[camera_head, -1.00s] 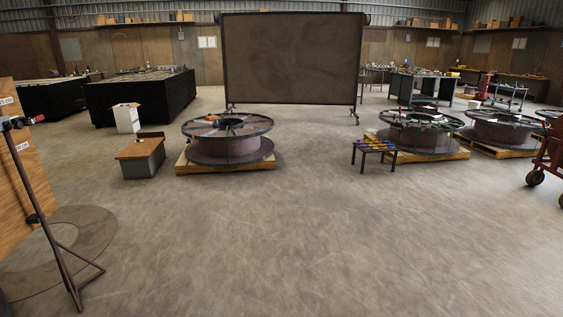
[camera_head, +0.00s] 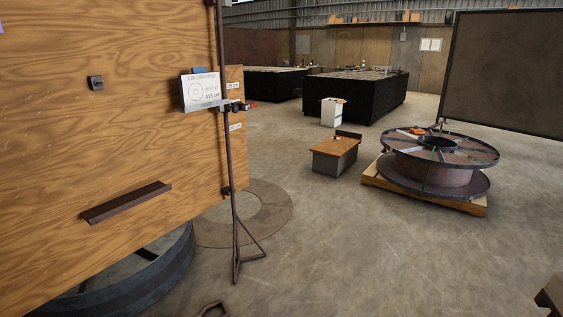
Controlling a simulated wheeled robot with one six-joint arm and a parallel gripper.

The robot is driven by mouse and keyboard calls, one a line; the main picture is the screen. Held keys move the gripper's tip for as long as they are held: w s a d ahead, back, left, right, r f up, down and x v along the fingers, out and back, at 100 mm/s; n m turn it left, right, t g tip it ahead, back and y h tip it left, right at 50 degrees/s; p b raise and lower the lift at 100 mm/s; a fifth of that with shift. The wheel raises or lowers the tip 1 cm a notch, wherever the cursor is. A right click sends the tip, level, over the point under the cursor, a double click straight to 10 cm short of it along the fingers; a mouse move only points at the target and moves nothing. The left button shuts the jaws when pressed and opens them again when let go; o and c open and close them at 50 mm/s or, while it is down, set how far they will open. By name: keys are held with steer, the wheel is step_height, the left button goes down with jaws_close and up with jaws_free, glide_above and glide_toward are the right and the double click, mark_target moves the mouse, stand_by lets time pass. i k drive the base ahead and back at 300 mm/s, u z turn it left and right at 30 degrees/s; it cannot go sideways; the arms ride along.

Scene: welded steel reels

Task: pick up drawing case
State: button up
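I cannot single out a drawing case for certain. A small blue piece shows above the card. Both are in front of a large upright wooden panel (camera_head: 130,130). My gripper is not in view.
A reel (camera_head: 430,172) on a wooden pallet stands at the right. A grey box with a wooden top (camera_head: 335,155) and a white bin (camera_head: 332,112) stand mid-floor. Black tables (camera_head: 355,95) are behind. A dark ring lies under the panel. The floor at centre is clear.

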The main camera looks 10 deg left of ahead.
mark_target(199, 87)
steer(key=u, duration=0.8)
steer(key=i, duration=1.85)
steer(key=z, duration=0.45)
steer(key=i, duration=1.1)
steer(key=u, duration=0.2)
